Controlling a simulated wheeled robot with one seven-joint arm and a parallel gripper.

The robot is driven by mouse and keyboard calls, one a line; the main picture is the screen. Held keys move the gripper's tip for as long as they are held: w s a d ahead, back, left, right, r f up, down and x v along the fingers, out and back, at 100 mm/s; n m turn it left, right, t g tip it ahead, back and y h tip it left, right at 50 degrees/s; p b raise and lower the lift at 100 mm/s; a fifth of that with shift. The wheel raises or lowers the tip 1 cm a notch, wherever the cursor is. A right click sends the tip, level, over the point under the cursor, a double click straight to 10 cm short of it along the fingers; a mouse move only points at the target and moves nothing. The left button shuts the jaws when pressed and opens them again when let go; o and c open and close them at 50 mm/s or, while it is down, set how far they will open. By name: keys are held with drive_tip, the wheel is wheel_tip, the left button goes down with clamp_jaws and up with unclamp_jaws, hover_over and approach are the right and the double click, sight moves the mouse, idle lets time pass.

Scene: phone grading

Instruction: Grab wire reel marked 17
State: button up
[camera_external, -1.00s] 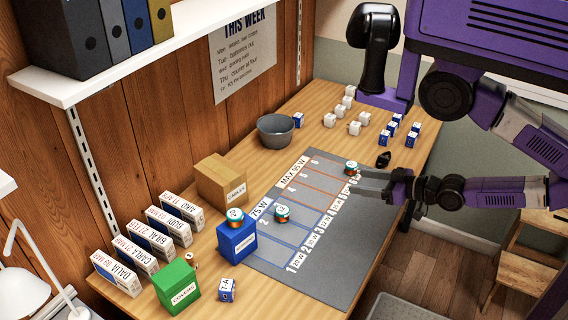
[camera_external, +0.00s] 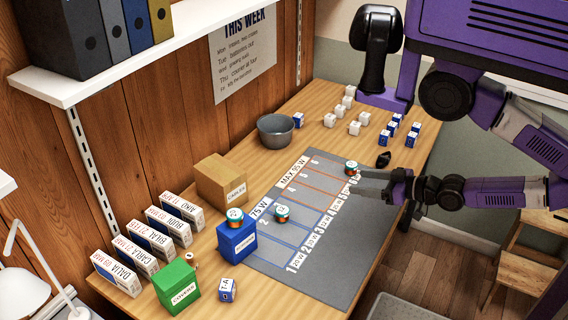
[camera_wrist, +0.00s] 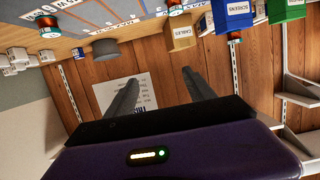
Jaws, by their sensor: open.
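Several wire reels with white tops and orange and teal sides stand about.
A cables carton (camera_external: 222,183), a green covers box (camera_external: 176,286) and a row of labelled cartons (camera_external: 160,240) stand at the left. A grey bowl (camera_external: 275,130) and white and blue cubes (camera_external: 395,130) are at the back. The mat's near part is clear.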

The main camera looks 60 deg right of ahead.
sight(350, 161)
drive_tip(key=shift+o, duration=0.5)
